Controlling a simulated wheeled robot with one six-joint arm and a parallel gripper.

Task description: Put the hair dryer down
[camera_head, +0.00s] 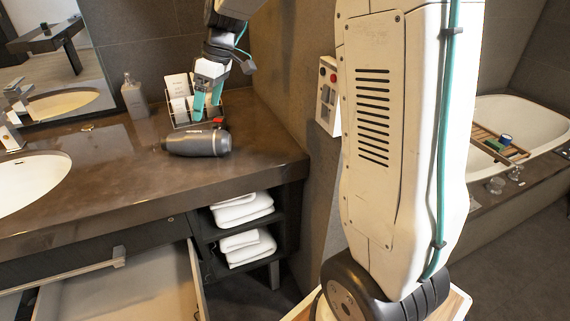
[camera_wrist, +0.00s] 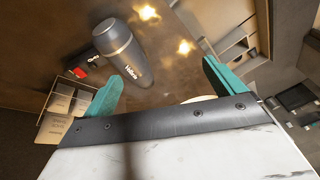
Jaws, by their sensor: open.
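The grey hair dryer (camera_head: 197,142) lies on its side on the dark vanity counter (camera_head: 120,165), near the counter's right part. It also shows in the wrist view (camera_wrist: 120,47), with lettering on its barrel. My gripper (camera_head: 207,105) is above and behind the dryer, its teal fingers pointing down. In the wrist view my gripper (camera_wrist: 162,85) has its two teal fingers wide apart with nothing between them. The dryer is apart from the fingers, beyond them in that view.
A wire rack (camera_head: 178,110) with cards stands behind the dryer, close to my gripper. A soap bottle (camera_head: 134,97) and a sink (camera_head: 30,182) are to the left. Below, a drawer (camera_head: 125,285) is pulled out, beside shelves of white towels (camera_head: 242,208). Counter left of the dryer is clear.

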